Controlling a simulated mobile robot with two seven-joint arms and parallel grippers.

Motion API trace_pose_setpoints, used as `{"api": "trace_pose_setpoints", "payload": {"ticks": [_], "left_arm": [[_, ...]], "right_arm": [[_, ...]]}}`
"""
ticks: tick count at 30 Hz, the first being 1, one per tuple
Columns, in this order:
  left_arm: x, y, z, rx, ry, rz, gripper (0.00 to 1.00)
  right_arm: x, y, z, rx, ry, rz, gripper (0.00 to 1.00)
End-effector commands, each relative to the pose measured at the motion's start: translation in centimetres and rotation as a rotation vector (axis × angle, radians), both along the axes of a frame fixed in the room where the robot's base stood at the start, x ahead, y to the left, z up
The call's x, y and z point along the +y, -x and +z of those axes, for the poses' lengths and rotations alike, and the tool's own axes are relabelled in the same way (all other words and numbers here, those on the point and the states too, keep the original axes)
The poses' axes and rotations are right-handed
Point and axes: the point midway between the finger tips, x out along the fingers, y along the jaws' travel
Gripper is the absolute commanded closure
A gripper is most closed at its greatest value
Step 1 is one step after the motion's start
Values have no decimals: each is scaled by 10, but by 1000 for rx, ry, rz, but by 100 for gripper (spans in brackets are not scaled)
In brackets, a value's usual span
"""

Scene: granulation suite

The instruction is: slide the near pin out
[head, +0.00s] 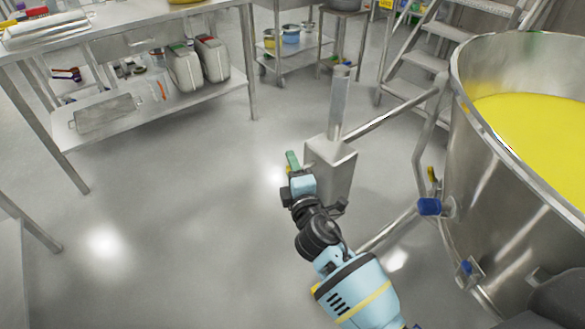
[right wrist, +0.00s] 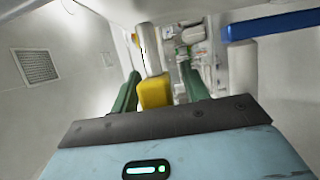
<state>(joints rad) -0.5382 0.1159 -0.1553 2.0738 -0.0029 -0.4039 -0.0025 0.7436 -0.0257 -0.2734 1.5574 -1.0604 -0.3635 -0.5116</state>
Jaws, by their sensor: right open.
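A pin with a yellow grip (right wrist: 155,92) shows in the right wrist view, between the two green fingers of my open right gripper (right wrist: 158,88). A gap shows on its right side; contact on the left is unclear. In the head view my right gripper (head: 292,163) is at the left side of a steel box on a post (head: 331,160), and a sliver of yellow (head: 289,170) shows beside its green finger. Most of the pin is hidden there by my gripper. My left gripper is not in view.
A large steel bowl (head: 490,165) of yellow material stands at the right, with a blue knob (head: 430,206) on its side. Steel rails join it to the post. A steel bench (head: 120,40) stands upper left, steps (head: 425,62) behind.

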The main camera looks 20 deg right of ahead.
Motion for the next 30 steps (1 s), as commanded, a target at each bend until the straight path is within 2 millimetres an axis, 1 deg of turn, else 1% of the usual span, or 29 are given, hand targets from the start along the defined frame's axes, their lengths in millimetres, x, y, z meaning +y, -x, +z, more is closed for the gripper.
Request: {"api": "trace_pose_setpoints", "payload": {"ticks": [5,8,15,18,21,25,30], "left_arm": [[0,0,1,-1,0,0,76],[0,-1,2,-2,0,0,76],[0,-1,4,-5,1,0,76],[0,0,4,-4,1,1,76],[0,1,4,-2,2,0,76],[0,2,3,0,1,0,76],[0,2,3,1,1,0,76]], "right_arm": [[0,5,0,0,0,-1,55],[0,16,0,1,-1,-1,55],[2,52,0,1,-1,-1,55],[3,65,-1,1,0,0,55],[3,73,0,0,0,1,55],[4,78,0,0,0,1,55],[4,78,0,0,0,1,55]]}}
